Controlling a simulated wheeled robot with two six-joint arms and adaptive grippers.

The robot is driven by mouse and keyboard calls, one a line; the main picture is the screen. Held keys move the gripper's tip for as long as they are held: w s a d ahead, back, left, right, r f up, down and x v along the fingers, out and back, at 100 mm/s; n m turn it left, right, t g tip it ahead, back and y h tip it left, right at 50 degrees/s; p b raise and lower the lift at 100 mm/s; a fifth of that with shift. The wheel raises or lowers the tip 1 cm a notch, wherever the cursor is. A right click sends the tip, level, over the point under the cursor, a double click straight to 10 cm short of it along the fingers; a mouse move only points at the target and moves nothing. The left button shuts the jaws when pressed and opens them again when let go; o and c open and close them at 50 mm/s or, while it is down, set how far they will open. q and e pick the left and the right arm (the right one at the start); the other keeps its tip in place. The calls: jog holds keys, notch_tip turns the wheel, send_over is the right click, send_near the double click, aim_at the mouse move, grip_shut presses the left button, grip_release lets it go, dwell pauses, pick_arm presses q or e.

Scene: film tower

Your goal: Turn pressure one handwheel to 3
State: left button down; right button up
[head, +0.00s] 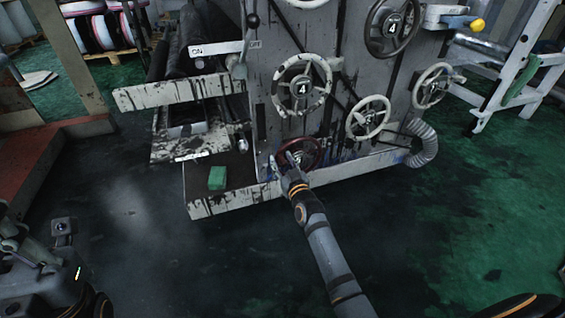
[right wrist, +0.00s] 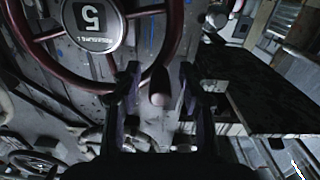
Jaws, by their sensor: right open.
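The pressure one handwheel is a dark red wheel (head: 317,152) low on the grey machine's front. It also shows in the right wrist view (right wrist: 172,30), where its hub plate reads 5, upside down, with small pressure lettering. My right gripper (head: 291,168) is at the wheel's lower left rim in the head view. In the right wrist view its two fingers (right wrist: 160,95) are apart, with the wheel's dark handle knob (right wrist: 160,88) showing between them. I cannot tell if a finger touches it. My left arm's end (head: 40,265) is at the lower left, its fingers unclear.
Other handwheels are close by: a pale one marked 4 (head: 302,84) above, another pale one (head: 367,118) to the right, and a dark one (head: 393,27) higher. A green block (head: 217,178) lies on the machine's low ledge (head: 235,199). The floor in front is clear.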

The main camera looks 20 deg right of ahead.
grip_shut()
dwell(0.4)
